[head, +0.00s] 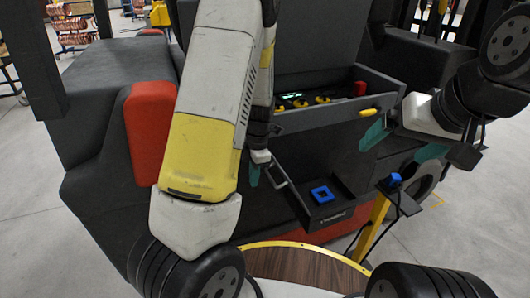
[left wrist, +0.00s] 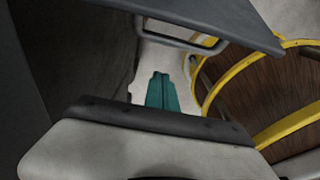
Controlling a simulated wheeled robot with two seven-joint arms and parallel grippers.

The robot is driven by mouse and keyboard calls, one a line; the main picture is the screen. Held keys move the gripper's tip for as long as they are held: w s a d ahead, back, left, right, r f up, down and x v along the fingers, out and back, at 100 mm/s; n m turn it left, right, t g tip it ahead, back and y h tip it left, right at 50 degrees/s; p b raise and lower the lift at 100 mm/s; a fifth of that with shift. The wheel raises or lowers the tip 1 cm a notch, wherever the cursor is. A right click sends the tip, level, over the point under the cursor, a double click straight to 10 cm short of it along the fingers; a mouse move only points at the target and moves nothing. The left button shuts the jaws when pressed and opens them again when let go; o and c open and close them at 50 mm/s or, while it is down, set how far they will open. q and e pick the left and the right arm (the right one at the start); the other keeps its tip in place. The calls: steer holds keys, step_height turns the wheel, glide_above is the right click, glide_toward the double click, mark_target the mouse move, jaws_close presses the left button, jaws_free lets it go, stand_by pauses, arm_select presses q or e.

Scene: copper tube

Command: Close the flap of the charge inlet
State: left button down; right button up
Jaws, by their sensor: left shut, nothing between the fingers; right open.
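The charge inlet shows in the head view as a blue square socket (head: 321,194) in a dark recess low on the grey vehicle. Its flap looks open: a dark panel with a pale bar handle (head: 280,176) stands out at the recess's left side. In the left wrist view a dark panel edge (left wrist: 215,14) with a grey handle (left wrist: 182,38) lies beyond my fingers. My left gripper (head: 254,174) is shut and empty, just left of the handle; contact cannot be told. It also shows in the left wrist view (left wrist: 162,92). My right gripper (head: 398,143) is open and empty, right of the inlet.
An open drawer (head: 335,112) with a yellow handle juts out above the inlet. A yellow post (head: 372,226) with a blue plug (head: 394,181) and black cable stands to the right. A round wooden top with a yellow rim (head: 300,246) is in front.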

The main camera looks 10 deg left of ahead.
arm_select(q)
steer(key=shift+w+d+r, duration=0.1)
steer(key=shift+w+d, duration=0.45)
steer(key=shift+d, duration=0.25)
steer(key=shift+w+d+r, duration=0.1)
steer(key=shift+w+d, duration=0.45)
steer(key=shift+d, duration=0.2)
